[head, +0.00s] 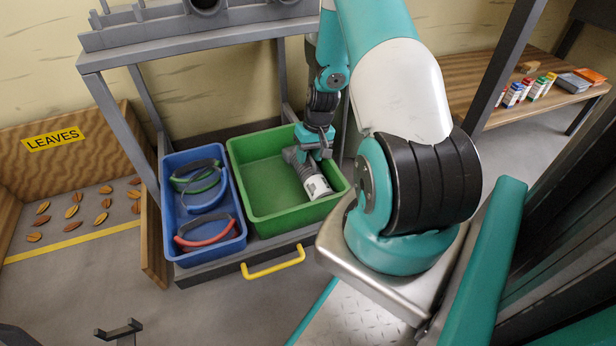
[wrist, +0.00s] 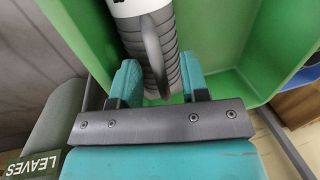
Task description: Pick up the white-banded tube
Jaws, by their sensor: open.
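The white-banded tube (head: 317,187) lies inside the green bin (head: 262,205). It is a dark grey tube with a ribbed part and a white band near its lower right end. In the wrist view the tube (wrist: 145,10) runs up from between the fingers, with the white band at the top and a grey loop-like handle on the ribbed part. My gripper (wrist: 157,75) is open, with one teal finger on each side of the ribbed part and handle. In the head view my gripper (head: 316,142) is low in the bin over the tube's upper end, partly hiding it. I cannot tell whether the fingers touch it.
A blue bin (head: 205,225) with green, blue and red looped things stands left of the green bin. A grey rack (head: 180,45) rises over the bins. A yellow handle (head: 273,263) sticks out in front.

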